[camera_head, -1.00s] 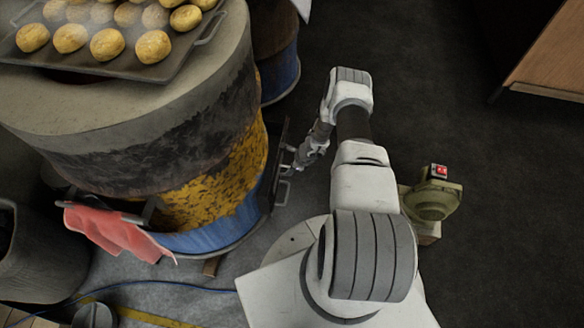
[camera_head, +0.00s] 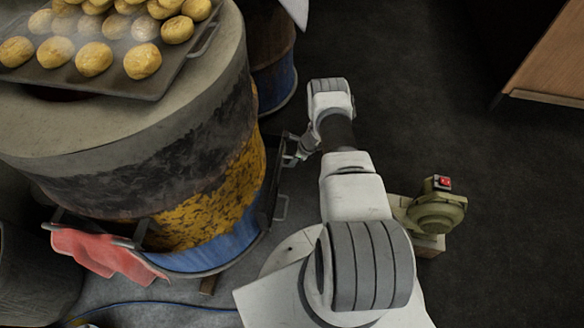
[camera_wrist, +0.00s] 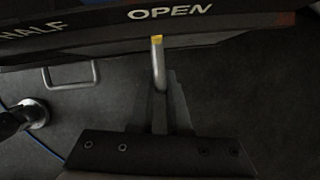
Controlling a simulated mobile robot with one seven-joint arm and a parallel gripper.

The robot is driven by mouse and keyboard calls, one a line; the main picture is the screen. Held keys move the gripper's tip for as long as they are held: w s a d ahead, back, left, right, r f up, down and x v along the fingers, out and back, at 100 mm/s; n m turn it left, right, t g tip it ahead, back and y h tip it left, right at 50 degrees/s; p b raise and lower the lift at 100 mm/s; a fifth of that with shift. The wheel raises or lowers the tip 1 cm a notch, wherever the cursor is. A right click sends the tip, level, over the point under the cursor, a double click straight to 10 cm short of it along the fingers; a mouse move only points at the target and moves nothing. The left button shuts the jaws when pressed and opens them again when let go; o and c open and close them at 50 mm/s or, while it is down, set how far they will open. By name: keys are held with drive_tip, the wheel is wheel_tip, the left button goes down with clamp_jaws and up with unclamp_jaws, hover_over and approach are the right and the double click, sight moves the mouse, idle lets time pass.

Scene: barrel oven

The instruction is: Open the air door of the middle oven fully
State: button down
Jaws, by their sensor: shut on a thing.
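The middle oven (camera_head: 200,150) is a large barrel with worn yellow and blue paint, at the left of the head view. Its air door hardware is a dark plate (camera_head: 266,200) low on the barrel's right side. In the wrist view a dark scale (camera_wrist: 100,32) reads HALF and OPEN. A metal handle pin (camera_wrist: 158,62) with a yellow tip points at the word OPEN. My gripper (camera_wrist: 160,95) is shut on this pin, its fingers below the scale. In the head view my gripper (camera_head: 291,155) is beside the barrel's right side; its fingers are small there.
A metal loop handle (camera_head: 281,208) sticks out nearer the front. A tray of potatoes (camera_head: 120,75) lies on the oven. A red cloth (camera_head: 100,252) hangs at the front. A green blower (camera_head: 437,210) stands right of my arm. Another barrel (camera_head: 275,60) is behind.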

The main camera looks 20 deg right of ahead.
drive_tip(key=shift+w+d+r, duration=0.1)
drive_tip(key=shift+w+d, duration=0.3)
drive_tip(key=shift+w, duration=0.25)
drive_tip(key=c, duration=0.9)
unclamp_jaws()
drive_tip(key=p+v, duration=0.7)
drive_tip(key=v, duration=1)
drive_tip(key=shift+s+d+r, duration=0.1)
drive_tip(key=shift+s+d, duration=0.05)
